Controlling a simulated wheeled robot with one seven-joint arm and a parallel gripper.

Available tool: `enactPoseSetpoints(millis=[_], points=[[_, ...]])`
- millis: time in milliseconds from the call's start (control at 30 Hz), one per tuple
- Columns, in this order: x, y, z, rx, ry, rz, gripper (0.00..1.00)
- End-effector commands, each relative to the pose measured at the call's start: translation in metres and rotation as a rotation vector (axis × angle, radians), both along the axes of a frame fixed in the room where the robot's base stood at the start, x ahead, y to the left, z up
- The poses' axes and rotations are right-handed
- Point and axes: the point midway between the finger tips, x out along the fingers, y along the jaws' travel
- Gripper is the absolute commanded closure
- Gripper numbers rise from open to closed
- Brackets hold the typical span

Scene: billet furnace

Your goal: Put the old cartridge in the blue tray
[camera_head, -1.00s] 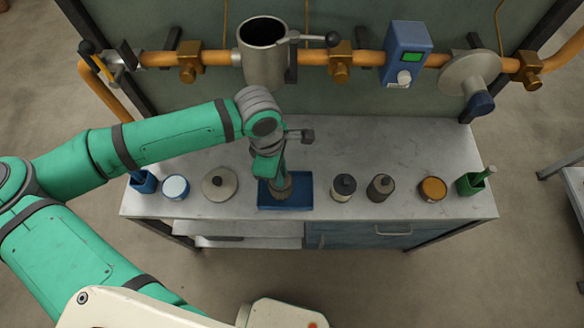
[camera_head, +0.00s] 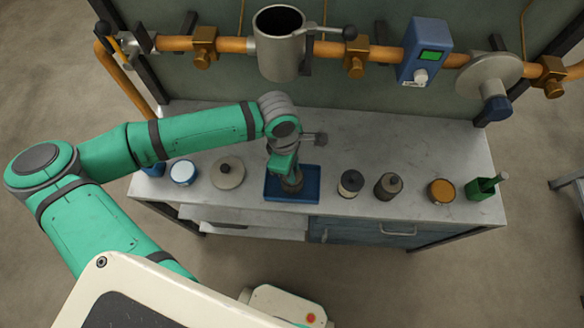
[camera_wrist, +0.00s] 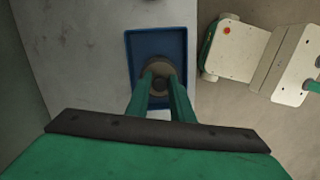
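My gripper (camera_head: 287,171) points down over the blue tray (camera_head: 309,194) on the bench. Its two fingers stand on either side of the dark knob of a round, grey-brown cartridge (camera_wrist: 156,68), and they look closed on it. In the head view the cartridge (camera_head: 293,184) is within the tray's outline, partly hidden by the gripper. I cannot tell whether its base touches the tray floor. The wrist view also shows the blue tray (camera_wrist: 178,41) around the cartridge.
A grey lid with a knob (camera_head: 228,173) and a white-topped tin (camera_head: 183,173) stand left of the tray. Two dark-topped canisters (camera_head: 350,184) (camera_head: 388,186), an orange-topped tin (camera_head: 440,191) and a green holder (camera_head: 482,189) stand right. A metal cylinder (camera_head: 281,48) and pipe (camera_head: 230,44) run behind.

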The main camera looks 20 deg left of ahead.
Motion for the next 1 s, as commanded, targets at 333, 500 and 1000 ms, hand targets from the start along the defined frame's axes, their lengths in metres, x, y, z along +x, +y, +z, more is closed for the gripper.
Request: enactPoseSetpoints(millis=[333, 500, 1000], points=[[0.000, 0.001, 0.001, 0.000, -0.001, 0.003, 0.64], [0.000, 0.003, 0.012, 0.002, -0.003, 0.002, 0.64], [0.000, 0.013, 0.102, 0.002, -0.002, -0.001, 0.64]])
